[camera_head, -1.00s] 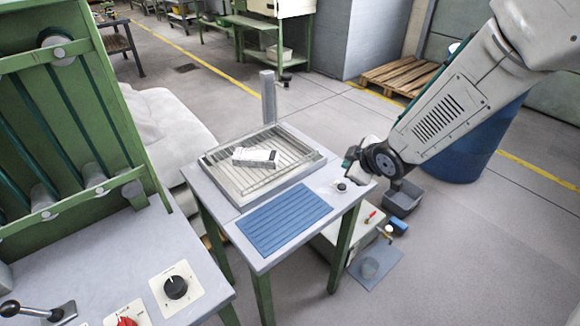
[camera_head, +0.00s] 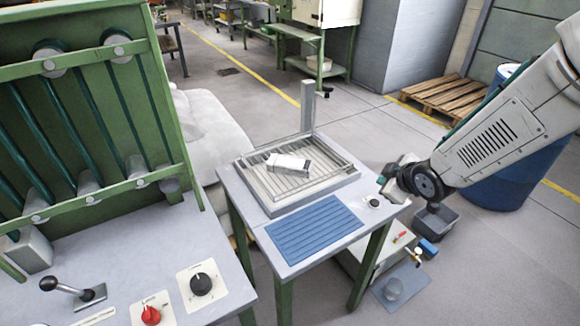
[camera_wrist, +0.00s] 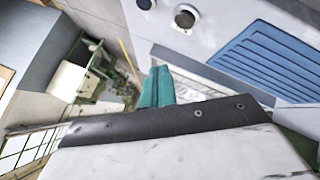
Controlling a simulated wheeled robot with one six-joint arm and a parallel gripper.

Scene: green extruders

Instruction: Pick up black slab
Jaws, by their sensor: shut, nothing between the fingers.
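I cannot make out a plainly black slab in either view. A pale block (camera_head: 288,163) with dark marks lies on the wire rack tray (camera_head: 262,204) on the small table; I cannot tell whether it is the slab. My gripper hangs at the table's right edge in the head view, its fingertips hard to make out, well apart from that block. In the wrist view its teal fingers (camera_wrist: 157,88) are together and empty, beyond a dark strip and pale housing that look like my own wrist.
A blue ribbed mat (camera_head: 313,229) lies on the table's front, with a small round knob (camera_head: 373,202) to its right. A green machine (camera_head: 75,110) with a control desk stands left. A grey bin (camera_head: 436,219) and blue barrel (camera_head: 505,160) stand right. Open floor lies behind.

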